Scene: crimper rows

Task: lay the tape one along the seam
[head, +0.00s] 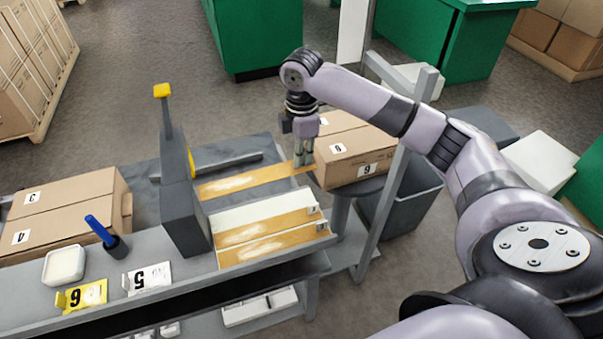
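A tan tape strip (245,181) runs from beside the dark grey upright post to the right, its far end reaching past the table edge. My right gripper (304,163) points down at that far end, its fingers close together and apparently shut on the tape. A closed cardboard box (350,158) with white labels reading 9 stands just right of the gripper on a dark round support. A seam line runs along its top. Two more tan strips (262,230) lie on a pale plate nearer to me. My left gripper is not in view.
A dark grey post (180,190) with a yellow top stands on the grey table (205,270). Boxes (65,215) labelled 3 and 4, a white dish (64,265), a blue-handled tool (102,232) and number cards lie left. A grey frame post (390,185) stands right of the labelled box.

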